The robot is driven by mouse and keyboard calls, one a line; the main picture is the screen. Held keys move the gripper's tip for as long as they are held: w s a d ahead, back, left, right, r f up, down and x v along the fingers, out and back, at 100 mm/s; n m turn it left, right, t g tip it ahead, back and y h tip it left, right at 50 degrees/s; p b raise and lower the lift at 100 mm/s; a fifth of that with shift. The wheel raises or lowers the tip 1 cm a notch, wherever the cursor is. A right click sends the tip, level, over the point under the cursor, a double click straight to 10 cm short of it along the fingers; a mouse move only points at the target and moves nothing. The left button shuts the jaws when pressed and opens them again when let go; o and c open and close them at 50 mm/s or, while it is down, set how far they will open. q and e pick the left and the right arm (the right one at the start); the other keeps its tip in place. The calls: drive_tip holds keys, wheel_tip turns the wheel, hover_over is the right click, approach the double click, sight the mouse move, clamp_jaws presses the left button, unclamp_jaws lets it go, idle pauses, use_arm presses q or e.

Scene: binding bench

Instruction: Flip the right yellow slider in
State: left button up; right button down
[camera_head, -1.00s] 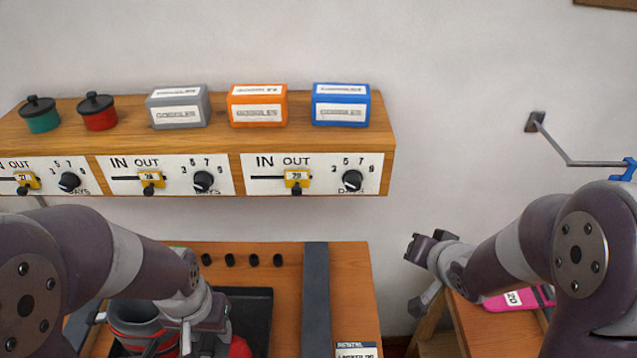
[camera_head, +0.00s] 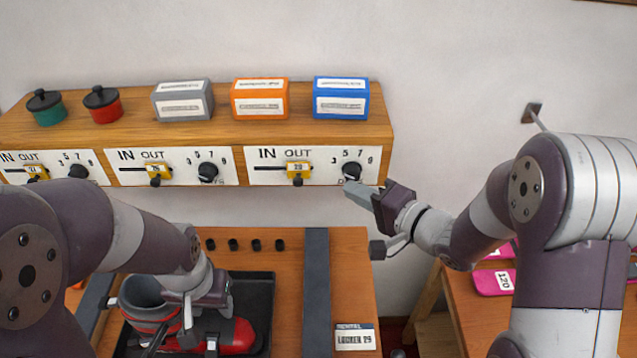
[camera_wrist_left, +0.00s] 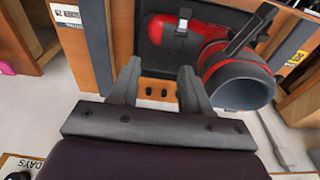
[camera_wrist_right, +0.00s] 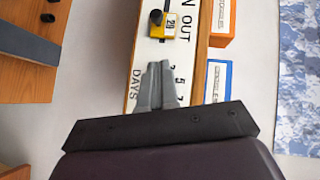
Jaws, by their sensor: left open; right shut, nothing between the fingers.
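The right yellow slider (camera_head: 298,168), marked 29, sits on its slot in the right IN/OUT panel (camera_head: 265,176), under the word OUT. It also shows in the right wrist view (camera_wrist_right: 163,28). My right gripper (camera_head: 354,192) is shut and empty, just below and in front of the panel's black dial (camera_head: 352,171), to the right of the slider and apart from it. In the right wrist view the shut fingertips hide the dial. My left gripper (camera_wrist_left: 157,80) is open above the bench, over a black tray (camera_wrist_left: 155,58) with a red and grey boot (camera_wrist_left: 225,72).
Two more panels with yellow sliders (camera_head: 155,171) and dials stand to the left. Boxes (camera_head: 341,98) and small pots (camera_head: 103,104) stand on the shelf top. A label card (camera_head: 355,338) lies on the bench. Pink tags (camera_head: 494,281) lie on the right table.

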sight(301, 178)
drive_tip(key=w+a, duration=0.1)
drive_tip(key=a, duration=0.1)
drive_tip(key=w+a+f+p, duration=0.1)
drive_tip(key=a, duration=0.2)
drive_tip(key=w+a+f+p, duration=0.1)
drive_tip(key=a, duration=0.1)
drive_tip(key=shift+w+a, duration=0.15)
drive_tip(key=shift+w, duration=0.15)
drive_tip(key=a, duration=0.6)
drive_tip(key=shift+a, duration=0.2)
